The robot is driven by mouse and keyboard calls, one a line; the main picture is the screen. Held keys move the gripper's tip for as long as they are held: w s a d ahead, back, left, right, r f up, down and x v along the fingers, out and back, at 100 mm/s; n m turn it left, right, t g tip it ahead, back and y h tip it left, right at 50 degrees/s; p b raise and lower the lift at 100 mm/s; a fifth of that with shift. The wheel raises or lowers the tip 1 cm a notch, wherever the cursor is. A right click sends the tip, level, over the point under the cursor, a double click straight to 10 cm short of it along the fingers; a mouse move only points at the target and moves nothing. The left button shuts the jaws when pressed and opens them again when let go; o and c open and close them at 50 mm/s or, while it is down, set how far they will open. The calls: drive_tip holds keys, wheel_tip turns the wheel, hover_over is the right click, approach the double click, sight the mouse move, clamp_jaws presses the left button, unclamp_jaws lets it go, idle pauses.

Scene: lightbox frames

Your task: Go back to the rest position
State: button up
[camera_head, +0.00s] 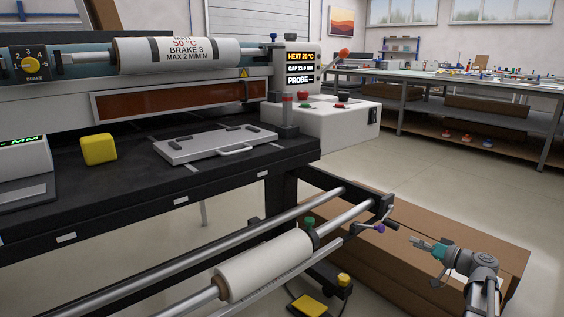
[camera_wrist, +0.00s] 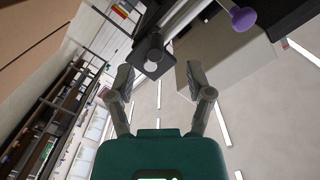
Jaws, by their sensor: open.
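My gripper (camera_head: 424,243) is at the lower right of the head view, in front of the cardboard boxes as seen from there. In the wrist view its two fingers (camera_wrist: 160,88) stand apart with nothing held between them. In the head view it points left, towards the purple-knobbed crank (camera_head: 380,228) at the end of the lower roller bars, and is apart from it. The purple knob (camera_wrist: 243,18) also shows at the top right of the wrist view.
A white roll (camera_head: 265,265) sits on the lower bars. Brown cardboard boxes (camera_head: 490,240) stand behind my arm. The black machine table (camera_head: 60,215) holds a yellow block (camera_head: 98,149) and a grey plate with a handle (camera_head: 215,142). Open floor (camera_head: 440,165) lies beyond the boxes.

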drive_tip(key=s+a+f+g+h+p, duration=0.2)
drive_tip(key=s+a+g+p, duration=0.15)
drive_tip(key=a, duration=0.45)
drive_tip(key=s+a+f+n+g+h+p, duration=0.1)
drive_tip(key=s+a+g+p, duration=0.2)
drive_tip(key=a, duration=0.5)
drive_tip(key=s+a+f+g+h+p, duration=0.2)
drive_tip(key=a+g+p, duration=0.15)
drive_tip(key=a, duration=0.45)
drive_tip(key=s+a+r+g+h+p, duration=0.2)
drive_tip(key=s+a+g+h+p, duration=0.15)
drive_tip(key=s+h, duration=0.3)
wheel_tip(320, 180, up, 38)
drive_tip(key=p, duration=3.8)
drive_tip(key=shift+s+d, duration=0.2)
drive_tip(key=shift+s, duration=0.2)
drive_tip(key=shift+y, duration=0.25)
